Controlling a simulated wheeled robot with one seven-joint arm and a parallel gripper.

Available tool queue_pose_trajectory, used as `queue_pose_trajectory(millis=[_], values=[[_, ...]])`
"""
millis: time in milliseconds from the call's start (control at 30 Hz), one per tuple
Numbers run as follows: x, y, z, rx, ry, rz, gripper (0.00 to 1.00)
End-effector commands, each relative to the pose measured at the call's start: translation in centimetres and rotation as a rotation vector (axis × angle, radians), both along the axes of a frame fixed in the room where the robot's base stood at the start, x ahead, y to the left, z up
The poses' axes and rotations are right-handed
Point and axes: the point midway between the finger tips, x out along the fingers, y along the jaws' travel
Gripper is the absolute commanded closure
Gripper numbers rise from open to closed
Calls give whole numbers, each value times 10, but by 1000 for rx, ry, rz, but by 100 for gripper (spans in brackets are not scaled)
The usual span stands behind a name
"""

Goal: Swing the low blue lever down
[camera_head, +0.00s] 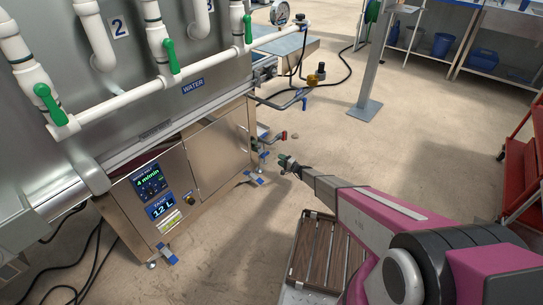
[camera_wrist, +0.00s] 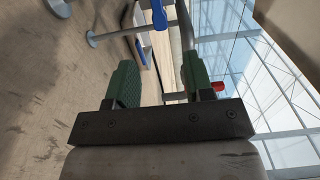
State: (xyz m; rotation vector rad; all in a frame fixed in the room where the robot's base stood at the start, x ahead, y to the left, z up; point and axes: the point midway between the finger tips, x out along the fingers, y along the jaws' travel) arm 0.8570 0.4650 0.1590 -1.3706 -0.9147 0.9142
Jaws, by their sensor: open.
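My gripper (camera_head: 287,163) is open and empty at the right end of the steel cabinet. In the wrist view its green-padded fingers (camera_wrist: 160,86) stand apart. Small blue parts sit low at that cabinet end: an upper blue piece (camera_head: 265,155) just left of my gripper and a lower blue piece (camera_head: 254,179) near the floor. I cannot tell for sure which one is the low lever. The wrist view, turned sideways, shows a blue handle-like part (camera_wrist: 159,15) beyond the fingers, apart from them. A red-handled valve (camera_head: 281,135) is just above my gripper; its red also shows in the wrist view (camera_wrist: 218,86).
Another blue-handled valve (camera_head: 304,103) sits higher on a pipe behind. The steel cabinet (camera_head: 219,155) stands at left under white pipes with green handles. A slatted crate (camera_head: 323,250) lies below my arm. A grey post (camera_head: 372,70) stands behind. Floor right of the cabinet is mostly clear.

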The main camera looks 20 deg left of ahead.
Motion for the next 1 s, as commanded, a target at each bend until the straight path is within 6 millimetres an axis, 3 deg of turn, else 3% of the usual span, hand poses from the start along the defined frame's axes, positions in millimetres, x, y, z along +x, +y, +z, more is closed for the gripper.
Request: queue_pose_trajectory(millis=[500,867,1000], values=[[33,77,-1,0,0,2,52],[35,84,0,0,1,1,52],[35,84,0,0,1,1,95]])
